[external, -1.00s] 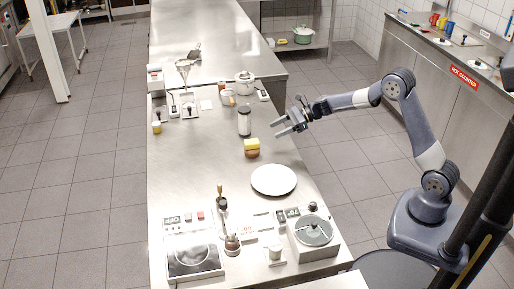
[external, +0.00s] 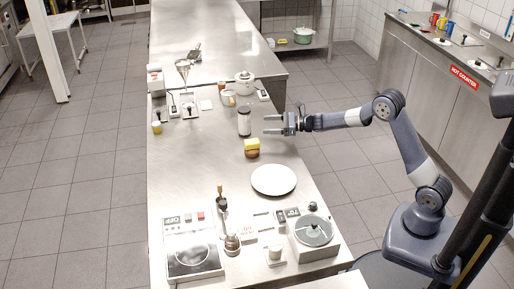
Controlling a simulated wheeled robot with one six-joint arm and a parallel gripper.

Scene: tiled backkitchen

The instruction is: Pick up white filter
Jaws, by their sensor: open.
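I cannot tell for certain which thing is the white filter. A small flat white piece (external: 206,104) lies on the steel table toward the back, beside a metal funnel stand (external: 189,102); it may be the filter, but it is too small to be sure. My gripper (external: 267,125) is open and empty above the table's right edge. Its fingers point left, toward a clear jar with a dark lid (external: 244,122), with a small gap in the picture.
A yellow sponge on a brown round thing (external: 252,148) and a white plate (external: 273,180) are in front of my gripper. A white pot (external: 244,83) and a mug (external: 228,98) stand behind the jar. A hot plate (external: 193,260) is at the front. The table's left middle is clear.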

